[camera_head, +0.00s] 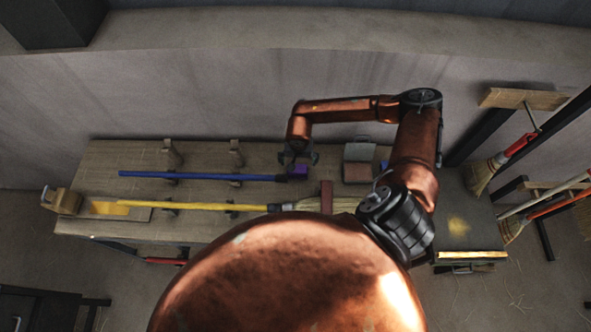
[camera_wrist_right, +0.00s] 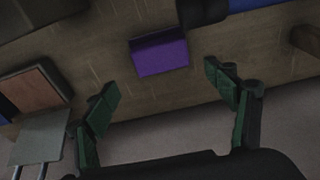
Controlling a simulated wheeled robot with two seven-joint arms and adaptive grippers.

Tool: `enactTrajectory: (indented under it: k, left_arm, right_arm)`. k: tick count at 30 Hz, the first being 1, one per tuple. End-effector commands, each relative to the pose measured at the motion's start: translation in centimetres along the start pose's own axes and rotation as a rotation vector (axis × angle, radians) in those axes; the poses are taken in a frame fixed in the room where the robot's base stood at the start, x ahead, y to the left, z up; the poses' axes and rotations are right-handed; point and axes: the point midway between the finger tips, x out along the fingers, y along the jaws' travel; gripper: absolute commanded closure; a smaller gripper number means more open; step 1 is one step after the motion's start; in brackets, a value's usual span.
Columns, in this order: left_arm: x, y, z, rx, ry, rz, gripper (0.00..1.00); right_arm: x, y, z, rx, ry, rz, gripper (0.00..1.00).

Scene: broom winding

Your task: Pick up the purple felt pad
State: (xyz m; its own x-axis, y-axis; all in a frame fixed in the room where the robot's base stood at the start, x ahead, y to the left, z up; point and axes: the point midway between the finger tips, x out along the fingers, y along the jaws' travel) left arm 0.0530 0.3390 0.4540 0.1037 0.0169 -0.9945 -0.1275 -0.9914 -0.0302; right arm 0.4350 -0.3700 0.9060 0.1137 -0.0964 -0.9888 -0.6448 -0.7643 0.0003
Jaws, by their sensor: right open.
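The purple felt pad (camera_head: 298,170) lies on the wooden workbench (camera_head: 100,158), by the dark right end of a blue pole (camera_head: 200,176). In the right wrist view the pad (camera_wrist_right: 160,54) is a small purple block on the wood, ahead of and between the fingertips. My right gripper (camera_head: 299,157) reaches down over the bench at the pad. In the right wrist view its two green-padded fingers (camera_wrist_right: 170,82) are spread wide with nothing between them. I cannot tell its exact height above the bench. My left gripper is not in view.
A yellow-handled broom (camera_head: 200,205) lies along the bench's front, its bristles beside a reddish block (camera_head: 326,197). A box with a brown pad (camera_head: 358,162) stands to the right of the purple pad. Wooden pegs (camera_head: 236,152) rise behind the blue pole. Brooms (camera_head: 482,177) hang far right.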

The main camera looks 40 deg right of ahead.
Motion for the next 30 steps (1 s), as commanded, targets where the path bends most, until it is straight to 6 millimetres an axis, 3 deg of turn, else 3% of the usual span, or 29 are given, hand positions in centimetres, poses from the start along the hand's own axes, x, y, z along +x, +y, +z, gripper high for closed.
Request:
enactTrajectory:
  k: [8,15,23,30]
  left_arm:
    - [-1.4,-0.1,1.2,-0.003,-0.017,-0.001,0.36]
    - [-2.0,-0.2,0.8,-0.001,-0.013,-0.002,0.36]
    - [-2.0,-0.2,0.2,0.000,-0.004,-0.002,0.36]
    - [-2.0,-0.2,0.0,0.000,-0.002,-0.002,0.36]
  right_arm:
    - [2.9,-0.4,0.8,-0.002,-0.005,0.001,0.22]
    - [6.0,-0.4,0.9,0.000,-0.002,0.000,0.22]
    - [6.4,-0.4,0.9,-0.002,-0.002,0.000,0.22]
    - [6.4,-0.3,0.9,-0.001,-0.002,0.000,0.37]
